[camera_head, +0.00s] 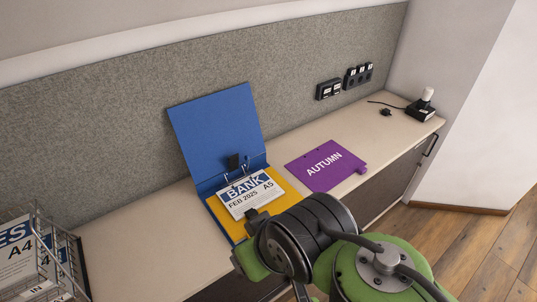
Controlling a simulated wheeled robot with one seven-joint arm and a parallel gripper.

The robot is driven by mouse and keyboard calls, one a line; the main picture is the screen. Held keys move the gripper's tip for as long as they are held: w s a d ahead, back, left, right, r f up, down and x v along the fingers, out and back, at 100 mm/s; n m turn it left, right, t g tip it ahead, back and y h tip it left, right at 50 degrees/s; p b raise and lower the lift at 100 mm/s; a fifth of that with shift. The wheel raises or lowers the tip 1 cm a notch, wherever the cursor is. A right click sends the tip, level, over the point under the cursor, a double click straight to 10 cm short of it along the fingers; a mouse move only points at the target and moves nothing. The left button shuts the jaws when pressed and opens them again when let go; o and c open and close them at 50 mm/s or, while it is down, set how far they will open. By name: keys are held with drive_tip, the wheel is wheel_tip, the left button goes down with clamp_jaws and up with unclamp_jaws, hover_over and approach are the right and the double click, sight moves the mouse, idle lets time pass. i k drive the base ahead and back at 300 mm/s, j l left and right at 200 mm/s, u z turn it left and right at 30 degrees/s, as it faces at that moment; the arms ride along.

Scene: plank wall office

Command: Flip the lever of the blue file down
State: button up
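The blue file (215,125) lies open on the counter, its cover leaning up against the grey panel. A white sheet headed BANK (254,202) and a yellow sheet (287,191) lie in it. A small dark lever piece (233,161) stands up at the file's rings, near the spine. My green and black arm reaches in from the bottom right and covers the file's near right part. The end of my arm is near the file's front edge. The fingers of my gripper are not clearly seen, and I cannot tell whether they are open or shut.
A purple AUTUMN folder (325,164) lies flat to the right of the file. A wire rack (66,262) with papers stands at the lower left. Black sockets (344,83) are on the panel. A black device with a white top (421,108) stands at the far right. The counter (140,238) left of the file is clear.

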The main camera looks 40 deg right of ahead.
sight(247, 158)
drive_tip(key=z, duration=0.7)
drive_tip(key=i+l+u, duration=0.1)
drive_tip(key=l+u, duration=0.15)
drive_tip(key=u, duration=0.15)
drive_tip(key=i+l+u, duration=0.1)
drive_tip(key=l+u, duration=0.15)
drive_tip(key=u, duration=0.15)
drive_tip(key=l+u, duration=0.55)
drive_tip(key=u, duration=0.2)
